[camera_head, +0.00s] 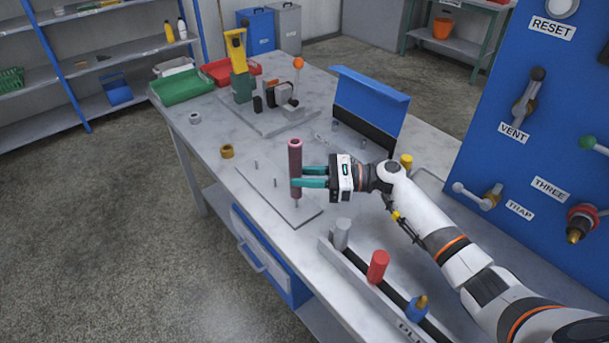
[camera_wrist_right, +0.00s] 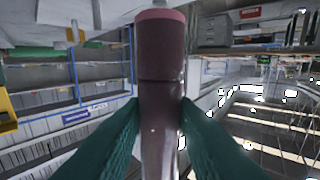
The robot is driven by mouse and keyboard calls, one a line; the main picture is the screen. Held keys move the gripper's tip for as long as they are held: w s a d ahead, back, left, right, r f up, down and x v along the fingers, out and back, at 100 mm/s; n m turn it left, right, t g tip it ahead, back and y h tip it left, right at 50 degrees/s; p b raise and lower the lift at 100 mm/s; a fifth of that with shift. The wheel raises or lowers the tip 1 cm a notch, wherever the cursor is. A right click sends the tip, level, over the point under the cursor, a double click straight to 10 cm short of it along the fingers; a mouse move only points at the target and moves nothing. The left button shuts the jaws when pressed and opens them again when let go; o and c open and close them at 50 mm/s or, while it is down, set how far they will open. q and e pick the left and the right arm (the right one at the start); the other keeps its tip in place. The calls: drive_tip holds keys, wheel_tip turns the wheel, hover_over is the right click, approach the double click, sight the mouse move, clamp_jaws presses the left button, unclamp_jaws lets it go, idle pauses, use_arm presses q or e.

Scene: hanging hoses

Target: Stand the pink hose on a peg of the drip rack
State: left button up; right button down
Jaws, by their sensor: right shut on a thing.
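The pink hose (camera_head: 295,158), a dark pink tube with a lighter rim, stands upright above the drip rack (camera_head: 283,204). The rack is a flat grey plate with short thin pegs on the table. My right gripper (camera_head: 298,177) is shut on the hose from the right with teal fingers, below the hose's middle. In the right wrist view the hose (camera_wrist_right: 160,60) runs upright between both fingers. A rack peg (camera_head: 297,204) shows just under the hose's lower end; I cannot tell whether its tip is inside the hose. My left gripper is out of view.
A brass ring (camera_head: 227,151) lies left of the rack. A blue upright panel (camera_head: 370,100) stands behind it. A rail with grey, red (camera_head: 378,266) and blue pieces lies in front, near my right arm. A large blue valve board (camera_head: 550,120) rises at the right.

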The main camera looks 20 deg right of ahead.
drive_tip(key=shift+f+b, duration=1.25)
drive_tip(key=shift+f, duration=0.7)
drive_tip(key=c, duration=1.1)
unclamp_jaws()
drive_tip(key=b+v, duration=0.1)
drive_tip(key=v, duration=1.1)
drive_tip(key=shift+b, duration=0.3)
